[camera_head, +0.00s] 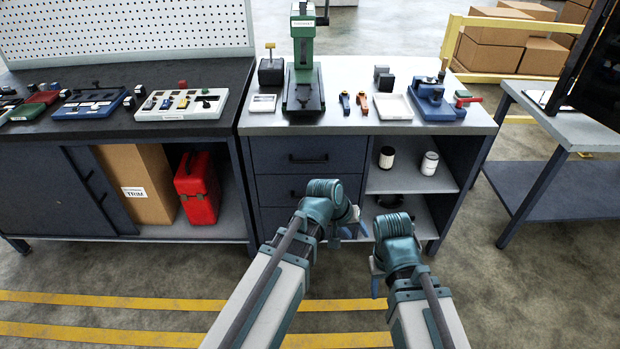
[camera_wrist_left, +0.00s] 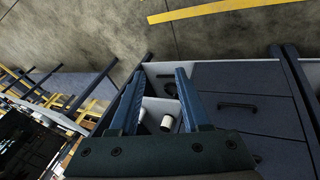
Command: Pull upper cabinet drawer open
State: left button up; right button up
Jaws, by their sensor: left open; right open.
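The upper drawer (camera_head: 275,148) of the cabinet is dark blue-grey and looks shut, its front flush with the cabinet. Its black bar handle (camera_head: 308,159) is horizontal and unobstructed in the head view. In the left wrist view, which shows the cabinet upside down, drawer fronts stand right of my fingers. My left gripper (camera_head: 350,228) is open and empty, below and right of that handle, in front of the cabinet's lower part. Its spread fingers (camera_wrist_left: 159,74) point toward the open shelves. My right gripper (camera_head: 376,277) is open, lower and further right, apart from the cabinet; its fingers are partly hidden.
A middle drawer (camera_head: 273,190) lies under the upper one. Open shelves with a white canister (camera_head: 429,163) are to the right. The worktop (camera_head: 340,125) carries a green press (camera_head: 304,65) and tools. A red case (camera_head: 197,188) stands left. The floor in front is clear.

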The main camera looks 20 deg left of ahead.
pick_arm(q)
jog(key=w+a+f+n+t+h+b, duration=0.2)
jog(key=w+a+f+n+t+b, duration=0.15)
jog(key=w+b, duration=0.4)
jog(key=n+t+y+b, duration=0.4)
jog(key=n+t+b, duration=0.5)
jog(key=n+b, duration=0.3)
send_near(308, 162)
jog(key=shift+n+g, duration=0.25)
jog(key=shift+n, duration=0.2)
jog(key=b+x, duration=0.1)
jog(key=x, duration=1)
jog(key=shift+r, duration=0.15)
jog(key=shift+s, duration=0.1)
pick_arm(e)
notch_tip(308, 162, down, 23)
jog(key=shift+f, duration=0.15)
jog(key=shift+d, duration=0.1)
pick_arm(q)
grip_shut()
